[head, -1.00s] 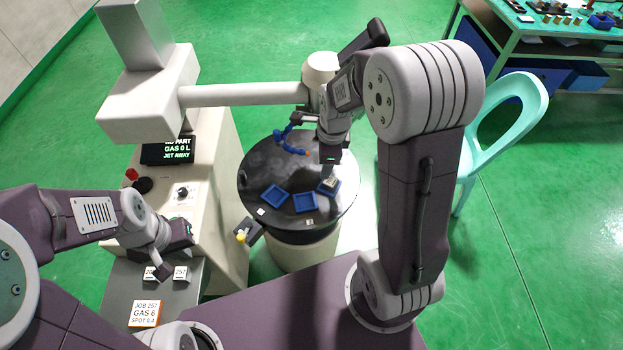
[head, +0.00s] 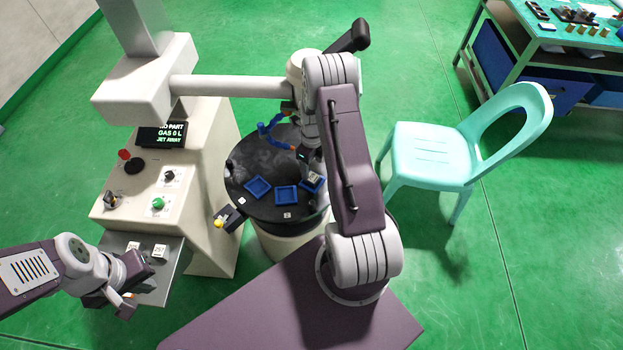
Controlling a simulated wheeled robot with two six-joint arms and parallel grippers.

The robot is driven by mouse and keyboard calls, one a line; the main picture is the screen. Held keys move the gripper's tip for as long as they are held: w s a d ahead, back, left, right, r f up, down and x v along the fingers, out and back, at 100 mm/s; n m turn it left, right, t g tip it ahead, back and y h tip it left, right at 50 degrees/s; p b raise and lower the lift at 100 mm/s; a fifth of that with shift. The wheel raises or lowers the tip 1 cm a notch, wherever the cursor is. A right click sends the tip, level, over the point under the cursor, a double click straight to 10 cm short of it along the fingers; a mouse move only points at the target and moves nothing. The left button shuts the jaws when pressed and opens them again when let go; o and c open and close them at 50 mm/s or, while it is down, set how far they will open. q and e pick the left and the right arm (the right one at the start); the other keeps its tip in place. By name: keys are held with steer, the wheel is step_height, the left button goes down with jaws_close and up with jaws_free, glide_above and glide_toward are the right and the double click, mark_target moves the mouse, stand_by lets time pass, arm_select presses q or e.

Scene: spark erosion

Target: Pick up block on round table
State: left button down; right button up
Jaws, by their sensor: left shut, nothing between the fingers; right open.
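The black round table (head: 262,158) stands in the middle of the head view, with several small blue trays on it. The left tray (head: 258,188) and middle tray (head: 287,196) look empty. The right tray (head: 306,187) holds a small pale thing (head: 316,179), perhaps the block; it is partly hidden and too small to make out. My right gripper (head: 315,171) is open, pointing down close above this right tray; its fingertips are hard to see. My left gripper (head: 128,304) is shut and empty at lower left, beside the grey shelf.
A beige machine (head: 205,150) with a screen and knobs stands left of the table, its horizontal arm (head: 225,87) reaching over it. A blue jointed hose (head: 268,131) stands at the table's back. A turquoise chair (head: 440,155) and a workbench (head: 560,40) are at right.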

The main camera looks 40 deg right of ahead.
mark_target(312, 177)
steer(key=shift+f, duration=0.6)
steer(key=f, duration=0.2)
steer(key=f+p, duration=0.1)
steer(key=f, duration=0.1)
steer(key=shift+s+a+f, duration=0.1)
steer(key=shift+s+f, duration=0.1)
steer(key=shift+f, duration=0.4)
jaws_close()
